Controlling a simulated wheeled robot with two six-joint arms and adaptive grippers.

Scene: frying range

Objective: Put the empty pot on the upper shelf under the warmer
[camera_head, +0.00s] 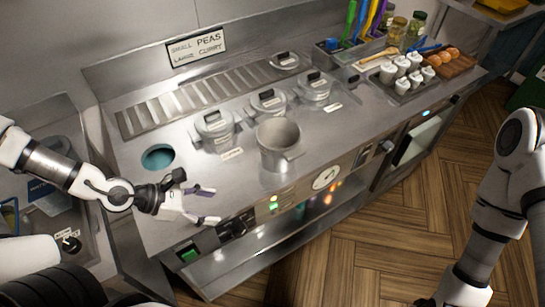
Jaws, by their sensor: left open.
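The empty pot (279,146), a grey metal pot with an open top, stands upright on the steel counter, near the front edge at the middle. My left gripper (211,205) is at the counter's front left, open and empty. Its fingers point right toward the pot, with a clear gap between them. My right arm comes in at the right over the floor, and its gripper is out of the picture. A lower shelf (240,272) shows under the counter front. I cannot make out the upper shelf or the warmer for sure.
Several lidded pots (214,126) sit in the counter behind the empty pot. A round teal-lined hole (157,157) is at the left. The wooden floor (400,235) is clear.

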